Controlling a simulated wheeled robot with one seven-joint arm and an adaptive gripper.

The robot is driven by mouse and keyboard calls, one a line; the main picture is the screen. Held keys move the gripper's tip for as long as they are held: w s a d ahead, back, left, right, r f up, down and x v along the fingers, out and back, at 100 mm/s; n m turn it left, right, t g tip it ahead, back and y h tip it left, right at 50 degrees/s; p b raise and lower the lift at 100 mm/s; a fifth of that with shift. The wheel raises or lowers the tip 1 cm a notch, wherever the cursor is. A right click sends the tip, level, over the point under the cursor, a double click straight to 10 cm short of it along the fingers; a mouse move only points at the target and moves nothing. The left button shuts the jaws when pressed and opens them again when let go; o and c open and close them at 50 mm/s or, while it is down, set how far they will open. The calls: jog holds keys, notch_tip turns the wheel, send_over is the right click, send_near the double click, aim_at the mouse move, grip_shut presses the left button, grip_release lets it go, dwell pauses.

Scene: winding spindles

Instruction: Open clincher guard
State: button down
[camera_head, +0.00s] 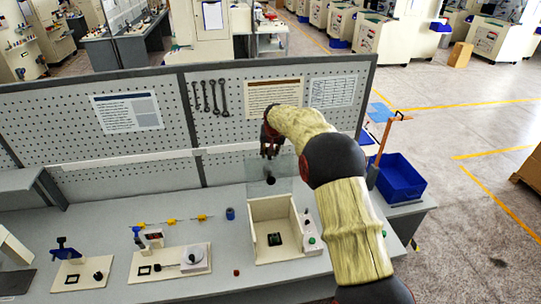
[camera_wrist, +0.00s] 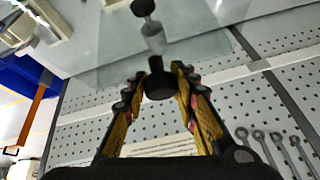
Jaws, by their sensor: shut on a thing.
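The clincher guard (camera_head: 284,165) is a clear pane that stands raised above the back of a cream open-topped box (camera_head: 262,253). A small dark green and black part (camera_head: 275,239) sits inside the box. My gripper (camera_head: 269,153) is at the guard, over the back of the box. In the wrist view, my gripper (camera_wrist: 157,78) is shut on the black guard knob (camera_wrist: 160,86), which sits between the yellow-lined fingers. The pane (camera_wrist: 205,38) fills the upper middle of that view. The pane's hinge is not clear.
A grey pegboard (camera_head: 235,125) with wrenches and posted sheets stands close behind my gripper. Other fixtures (camera_head: 170,262) stand on the bench to the left. A blue bin (camera_head: 399,178) is at the right. My arm covers the bench's right part.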

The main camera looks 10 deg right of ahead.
jog(key=shift+w+r, duration=0.1)
jog(key=shift+w, duration=0.15)
jog(key=shift+r, duration=0.15)
jog(key=shift+w+a, duration=0.1)
jog(key=c, duration=1.8)
grip_release()
jog(key=shift+c, duration=0.2)
jog(key=o, duration=0.4)
jog(key=shift+f, duration=0.2)
jog(key=v, duration=1.2)
